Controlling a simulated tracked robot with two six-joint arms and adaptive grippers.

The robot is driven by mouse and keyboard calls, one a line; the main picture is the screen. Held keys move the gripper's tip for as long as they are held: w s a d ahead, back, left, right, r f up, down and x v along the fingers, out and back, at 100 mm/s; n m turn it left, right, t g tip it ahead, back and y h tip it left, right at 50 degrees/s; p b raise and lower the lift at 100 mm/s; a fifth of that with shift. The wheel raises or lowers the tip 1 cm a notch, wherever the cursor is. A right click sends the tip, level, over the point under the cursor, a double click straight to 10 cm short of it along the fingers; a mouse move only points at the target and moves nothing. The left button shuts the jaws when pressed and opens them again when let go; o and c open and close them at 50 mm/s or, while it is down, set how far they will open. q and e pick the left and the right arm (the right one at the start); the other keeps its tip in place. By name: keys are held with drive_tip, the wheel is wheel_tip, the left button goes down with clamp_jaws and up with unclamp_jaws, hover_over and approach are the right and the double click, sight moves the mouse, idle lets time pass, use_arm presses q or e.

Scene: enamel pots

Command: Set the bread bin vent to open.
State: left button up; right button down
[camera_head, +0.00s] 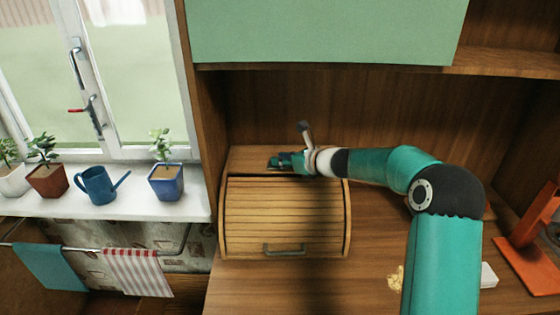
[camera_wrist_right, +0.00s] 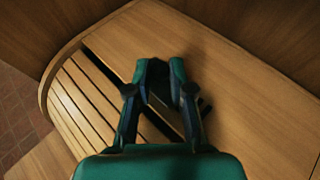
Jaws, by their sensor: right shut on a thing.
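The wooden bread bin (camera_head: 285,222) stands on the worktop with its slatted roll front down and a grey handle low on it. Its slats (camera_wrist_right: 80,108) and flat top (camera_wrist_right: 235,75) also show in the right wrist view. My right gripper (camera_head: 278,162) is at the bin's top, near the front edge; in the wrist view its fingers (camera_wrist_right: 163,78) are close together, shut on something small. The fingers hide most of it, so I cannot make out the vent or its setting. A dark gap runs across the top beside the fingers. My left gripper is not in view.
A green cabinet front (camera_head: 325,30) hangs above the bin. Potted plants and a blue watering can (camera_head: 97,186) stand on the windowsill at left. An orange stand (camera_head: 528,250) is at far right. The worktop before the bin is largely clear.

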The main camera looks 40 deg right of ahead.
drive_tip(key=c, duration=1.1)
unclamp_jaws()
drive_tip(key=v, duration=1.2)
drive_tip(key=shift+f, duration=0.1)
